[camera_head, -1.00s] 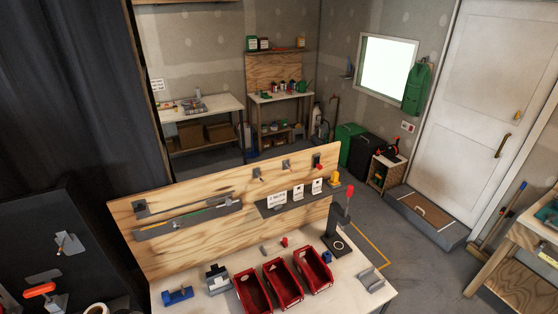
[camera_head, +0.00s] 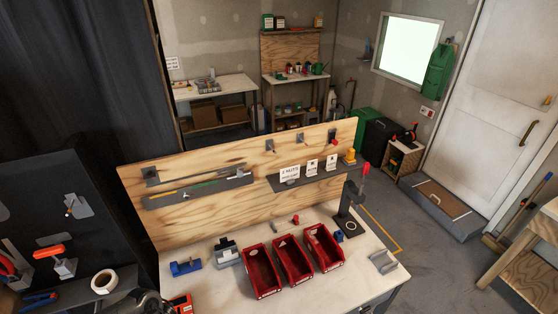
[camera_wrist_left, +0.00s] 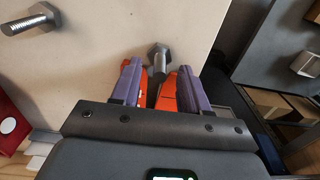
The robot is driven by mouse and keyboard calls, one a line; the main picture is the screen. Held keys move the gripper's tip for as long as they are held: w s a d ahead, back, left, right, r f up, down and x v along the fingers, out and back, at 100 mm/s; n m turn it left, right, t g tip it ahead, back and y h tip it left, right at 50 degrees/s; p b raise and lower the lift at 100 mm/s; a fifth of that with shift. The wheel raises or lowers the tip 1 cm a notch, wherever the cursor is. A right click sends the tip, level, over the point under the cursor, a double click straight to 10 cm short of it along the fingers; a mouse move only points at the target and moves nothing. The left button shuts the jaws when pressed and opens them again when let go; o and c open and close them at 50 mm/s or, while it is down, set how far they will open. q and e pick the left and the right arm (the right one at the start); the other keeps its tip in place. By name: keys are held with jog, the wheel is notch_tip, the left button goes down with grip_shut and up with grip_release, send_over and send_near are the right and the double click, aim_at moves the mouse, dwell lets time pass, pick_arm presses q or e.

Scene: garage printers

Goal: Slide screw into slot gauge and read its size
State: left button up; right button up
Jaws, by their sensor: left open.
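In the left wrist view my left gripper (camera_wrist_left: 155,85) is open. Its purple, orange-lined fingers stand on either side of a grey hex-head screw (camera_wrist_left: 158,55). The screw's head lies just beyond the fingertips and its shank runs back between them. I cannot tell whether a finger touches it. A second, larger hex screw (camera_wrist_left: 32,20) lies at the upper left, over the pale surface. I cannot pick out the slot gauge with certainty. Neither gripper shows clearly in the head view.
Three red bins (camera_head: 262,272) stand on the pale bench (camera_head: 215,290). A blue tool (camera_head: 185,267) and a grey block (camera_head: 227,252) are left of them. A black stand (camera_head: 346,222) is at the right. A tape roll (camera_head: 104,281) lies at lower left.

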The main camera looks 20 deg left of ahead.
pick_arm(q)
jog(key=shift+c, duration=0.2)
grip_shut()
jog(key=shift+w+a, duration=0.15)
jog(key=shift+w, duration=0.05)
jog(key=shift+w+a, duration=0.2)
jog(key=shift+w+a+b, duration=0.35)
jog(key=shift+w+a, duration=0.3)
jog(key=shift+w, duration=0.1)
jog(key=shift+w+a, duration=0.15)
jog(key=shift+a, duration=0.05)
jog(key=shift+w+a, duration=0.15)
jog(key=shift+w, duration=0.05)
dwell(0.4)
jog(key=shift+w+a+b, duration=0.7)
jog(key=shift+w+a, duration=0.15)
jog(key=shift+w, duration=0.05)
